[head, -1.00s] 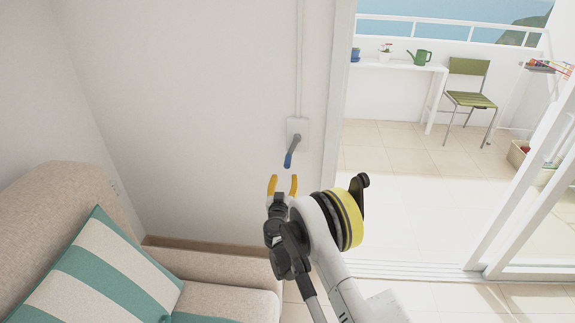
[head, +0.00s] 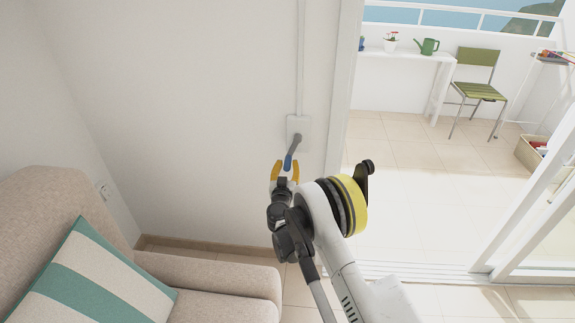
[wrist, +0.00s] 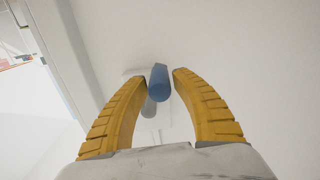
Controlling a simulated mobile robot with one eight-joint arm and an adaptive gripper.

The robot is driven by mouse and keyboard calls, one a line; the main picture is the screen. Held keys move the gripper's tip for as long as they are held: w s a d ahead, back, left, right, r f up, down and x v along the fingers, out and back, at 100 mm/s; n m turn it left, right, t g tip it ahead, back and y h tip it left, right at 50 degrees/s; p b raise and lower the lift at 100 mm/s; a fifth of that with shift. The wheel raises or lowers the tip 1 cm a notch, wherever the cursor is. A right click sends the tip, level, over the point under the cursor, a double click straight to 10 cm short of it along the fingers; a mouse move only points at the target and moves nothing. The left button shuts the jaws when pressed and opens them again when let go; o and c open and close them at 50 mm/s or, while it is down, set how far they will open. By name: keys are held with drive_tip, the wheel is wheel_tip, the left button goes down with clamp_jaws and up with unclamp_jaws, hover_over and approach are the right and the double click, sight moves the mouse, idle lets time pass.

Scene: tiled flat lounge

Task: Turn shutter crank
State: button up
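The shutter crank shows in the head view as a grey arm with a blue handle (head: 288,163), hanging from a white wall plate (head: 299,126) left of the balcony doorway. My gripper (head: 285,168) is just below it, with its yellow fingers open. In the wrist view the blue handle (wrist: 160,84) lies between the fingertips of my gripper (wrist: 160,78), with a gap visible on each side. The grey part of the crank is partly hidden behind the handle there.
A beige sofa (head: 215,278) with a striped cushion (head: 85,278) stands at the lower left. A sliding glass door (head: 530,210) is at the right. The balcony beyond has a white table (head: 405,55) and a green chair (head: 478,75).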

clamp_jaws()
drive_tip(key=shift+d+f+n, duration=0.2)
drive_tip(key=shift+d+n, duration=0.45)
drive_tip(key=shift+n, duration=0.25)
drive_tip(key=shift+d+f+n, duration=0.1)
drive_tip(key=shift+d+n, duration=0.5)
drive_tip(key=shift+d, duration=0.5)
drive_tip(key=o, duration=0.5)
unclamp_jaws()
drive_tip(key=shift+d, duration=0.1)
